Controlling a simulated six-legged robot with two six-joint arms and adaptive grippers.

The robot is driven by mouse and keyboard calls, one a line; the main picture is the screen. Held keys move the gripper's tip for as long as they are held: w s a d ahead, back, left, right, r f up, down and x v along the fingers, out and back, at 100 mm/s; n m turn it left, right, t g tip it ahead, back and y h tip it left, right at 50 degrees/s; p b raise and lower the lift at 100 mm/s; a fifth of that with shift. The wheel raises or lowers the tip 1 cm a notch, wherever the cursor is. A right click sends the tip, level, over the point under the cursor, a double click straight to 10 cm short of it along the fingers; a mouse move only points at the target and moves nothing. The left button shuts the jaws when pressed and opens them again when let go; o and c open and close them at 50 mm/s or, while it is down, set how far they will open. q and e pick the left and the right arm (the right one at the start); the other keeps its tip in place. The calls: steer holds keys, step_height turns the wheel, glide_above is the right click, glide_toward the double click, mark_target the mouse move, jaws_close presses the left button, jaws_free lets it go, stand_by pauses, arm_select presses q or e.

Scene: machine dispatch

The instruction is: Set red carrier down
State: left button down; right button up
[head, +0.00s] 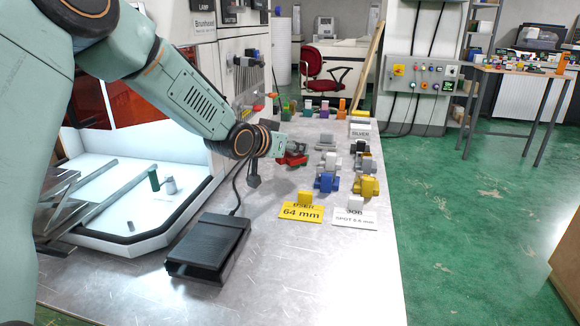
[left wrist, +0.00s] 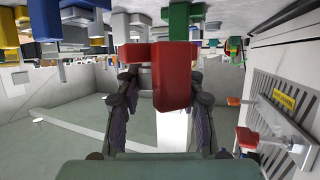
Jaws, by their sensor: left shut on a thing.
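The red carrier (head: 293,160) is at the end of my left arm in the head view, left of the rows of other carriers. My left gripper (head: 281,148) is shut on it. In the left wrist view the red carrier (left wrist: 174,78) sits between the two dark fingers, with its red block facing the camera. The head view does not clearly show whether its underside touches the bench (head: 310,270). My right gripper is not in view.
A blue carrier (head: 326,183) and a yellow carrier (head: 367,186) stand to the right, behind a yellow "64 mm" card (head: 301,213) and a white "JOB" card (head: 355,219). A black box (head: 210,249) lies nearer, beside the open machine chamber (head: 110,205).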

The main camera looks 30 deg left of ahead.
mark_target(292, 162)
arm_select(q)
step_height(292, 162, down, 4)
steer(key=shift+d+f+b, duration=0.15)
steer(key=shift+b, duration=0.7)
steer(key=shift+a, duration=0.2)
steer(key=shift+d, duration=0.1)
